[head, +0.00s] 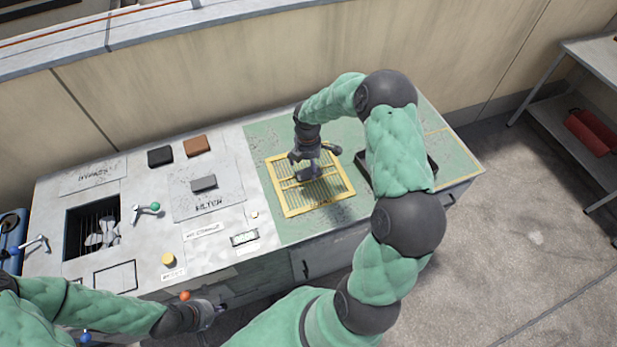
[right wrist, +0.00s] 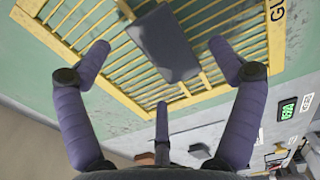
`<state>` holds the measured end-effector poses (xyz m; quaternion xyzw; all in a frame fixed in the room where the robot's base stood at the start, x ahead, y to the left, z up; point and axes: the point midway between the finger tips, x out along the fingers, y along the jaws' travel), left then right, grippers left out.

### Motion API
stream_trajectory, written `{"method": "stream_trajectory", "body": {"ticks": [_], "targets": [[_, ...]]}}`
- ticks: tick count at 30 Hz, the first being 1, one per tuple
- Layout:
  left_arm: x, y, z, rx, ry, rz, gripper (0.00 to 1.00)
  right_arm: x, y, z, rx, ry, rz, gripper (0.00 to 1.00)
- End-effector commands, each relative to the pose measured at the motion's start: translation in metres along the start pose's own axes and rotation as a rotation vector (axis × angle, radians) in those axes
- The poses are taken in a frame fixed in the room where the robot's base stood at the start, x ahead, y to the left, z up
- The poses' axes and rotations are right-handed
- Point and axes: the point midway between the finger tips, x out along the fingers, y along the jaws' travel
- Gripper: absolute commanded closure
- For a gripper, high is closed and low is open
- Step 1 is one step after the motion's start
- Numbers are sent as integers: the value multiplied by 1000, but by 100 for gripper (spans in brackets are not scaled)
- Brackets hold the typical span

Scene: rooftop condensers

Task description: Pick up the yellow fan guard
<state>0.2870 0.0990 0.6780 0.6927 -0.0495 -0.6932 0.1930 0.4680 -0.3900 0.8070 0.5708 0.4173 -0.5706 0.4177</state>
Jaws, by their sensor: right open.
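The yellow fan guard (head: 318,193), a square slatted grille, lies flat on the green part of the worktop. My right gripper (head: 308,166) is above it, fingers pointing down. In the right wrist view the guard (right wrist: 222,22) has a dark grey block (right wrist: 165,42) in its middle. The open fingers of my right gripper (right wrist: 160,48) are spread on either side of that block, with no clear contact. My left gripper (head: 212,310) is low at the worktop's front edge, away from the guard; its finger opening is too small to tell.
A dark tray (head: 432,166) lies right of the guard, partly behind my right arm. Left are a grey block (head: 204,183), black block (head: 160,156), brown block (head: 196,146) and a fan opening (head: 92,228). A shelf with red cylinders (head: 588,132) stands far right.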

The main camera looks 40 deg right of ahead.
Motion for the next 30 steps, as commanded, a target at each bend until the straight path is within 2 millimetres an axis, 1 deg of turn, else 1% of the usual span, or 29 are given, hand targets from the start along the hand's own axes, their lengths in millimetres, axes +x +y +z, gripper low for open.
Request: {"method": "stream_trajectory", "body": {"ticks": [1, 3, 6, 13, 14, 15, 17, 18, 20, 21, 22, 30], "targets": [[6, -2, 0, 0, 0, 0, 100, 12, -1, -1, 0, 1, -3, 8], [10, -3, 0, 0, 0, 0, 100, 22, -1, -1, 0, 0, -3, 8], [12, -4, 0, 0, 0, 0, 100, 31, 0, 0, 0, 0, -1, 8], [11, -4, 0, 0, 0, 0, 100, 31, 0, -1, -1, 0, 0, 8], [11, -4, 0, 0, 0, 0, 100, 31, 0, -1, -1, 0, 0, 14], [11, -4, 0, 0, 0, 0, 100, 31, 0, -1, 0, 0, 0, 25], [11, -4, 0, 0, 0, 0, 100, 31, 0, -1, 0, 0, 0, 42], [11, -4, 0, 0, 0, 0, 100, 31, 0, -1, -1, 0, 0, 53], [11, -4, 0, 0, 0, 0, 100, 31, 0, -1, -1, 0, 0, 70], [11, -4, 0, 0, 0, 0, 100, 31, 0, -1, -1, 0, -1, 81], [11, -4, 0, 0, 0, 0, 100, 31, 0, -1, -1, 0, -1, 86], [11, -4, 0, 0, 0, 0, 100, 30, 0, -1, 0, 0, 0, 86]]}}
